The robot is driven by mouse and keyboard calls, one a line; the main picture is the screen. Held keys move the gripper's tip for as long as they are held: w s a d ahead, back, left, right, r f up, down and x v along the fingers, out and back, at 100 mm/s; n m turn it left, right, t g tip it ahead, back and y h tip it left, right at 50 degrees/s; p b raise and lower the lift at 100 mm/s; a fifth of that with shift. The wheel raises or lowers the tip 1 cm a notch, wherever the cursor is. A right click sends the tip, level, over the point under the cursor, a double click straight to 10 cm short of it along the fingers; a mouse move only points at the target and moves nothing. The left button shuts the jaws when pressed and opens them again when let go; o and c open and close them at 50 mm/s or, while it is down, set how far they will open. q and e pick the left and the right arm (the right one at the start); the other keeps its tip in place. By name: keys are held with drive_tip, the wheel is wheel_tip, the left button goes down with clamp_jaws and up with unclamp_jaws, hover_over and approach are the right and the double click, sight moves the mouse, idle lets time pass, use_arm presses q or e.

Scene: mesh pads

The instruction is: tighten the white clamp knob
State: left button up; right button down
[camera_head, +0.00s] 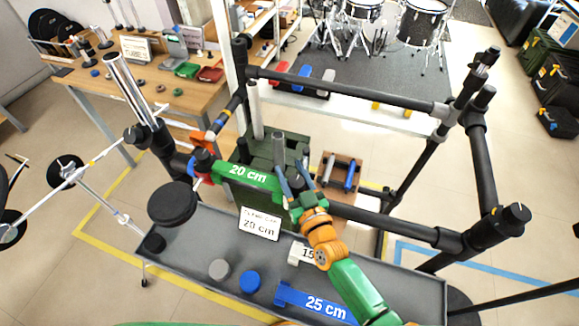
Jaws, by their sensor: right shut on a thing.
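A clamp (203,161) with blue and red parts sits on the black rack tube at left centre. A small white part (194,167) shows beside it; I cannot tell whether it is the white knob or how tight it is. A green bar marked 20 cm (247,176) reaches from near this clamp to my right gripper (293,190). My right gripper, on its orange and green arm, is shut on the bar's right end. The contact is partly hidden by the fingers. My left gripper is not in view.
A round black pad (172,203) stands close left. Black rack tubes (340,88) surround the work area.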

drive_tip(key=shift+c, duration=1.5)
unclamp_jaws()
